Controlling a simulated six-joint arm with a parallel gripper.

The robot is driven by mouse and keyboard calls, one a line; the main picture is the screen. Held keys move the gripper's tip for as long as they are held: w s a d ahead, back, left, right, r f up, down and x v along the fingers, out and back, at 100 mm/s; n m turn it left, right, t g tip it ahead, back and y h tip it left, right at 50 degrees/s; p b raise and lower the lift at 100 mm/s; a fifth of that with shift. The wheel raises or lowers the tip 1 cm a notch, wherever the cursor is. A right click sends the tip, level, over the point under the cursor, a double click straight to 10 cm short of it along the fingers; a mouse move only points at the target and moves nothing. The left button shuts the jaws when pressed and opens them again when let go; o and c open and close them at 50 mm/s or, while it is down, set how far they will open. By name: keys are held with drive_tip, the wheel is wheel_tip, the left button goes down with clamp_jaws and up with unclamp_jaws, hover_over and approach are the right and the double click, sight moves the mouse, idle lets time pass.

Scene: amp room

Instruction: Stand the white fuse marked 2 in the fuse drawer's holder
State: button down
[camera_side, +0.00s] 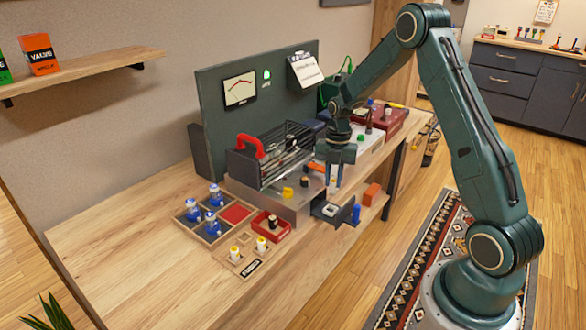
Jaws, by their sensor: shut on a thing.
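My gripper (335,184) points down above the open fuse drawer (345,213) at the front of the amp. Its jaws are shut on a small pale thing, apparently the white fuse; it is mostly hidden between the fingers and no mark can be read. The drawer juts out over the table's front edge, with a pale holder (329,210) in it. The held thing looks above the drawer and apart from it. Two white fuses with yellow tops stand in the wooden fuse rack (234,266): one at the left (235,253), one at the right (261,245). Their marks are unreadable.
A red tray (284,232) with a dark piece and a sorting tray (190,226) with several blue-and-white tubes stand left of the drawer. The amp chassis with its cage and red handle (250,146) rises behind. The table's front left is clear.

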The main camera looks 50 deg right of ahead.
sight(332, 193)
drive_tip(key=shift+f, duration=2.15)
drive_tip(key=shift+f, duration=1.5)
idle(1.2)
drive_tip(key=c, duration=1.2)
unclamp_jaws()
drive_tip(key=shift+c, duration=0.2)
drive_tip(key=shift+r, duration=0.1)
wheel_tip(332, 193, up, 13)
drive_tip(key=d, duration=0.1)
drive_tip(key=shift+w+d+r, duration=0.2)
drive_tip(key=shift+w+d, duration=0.2)
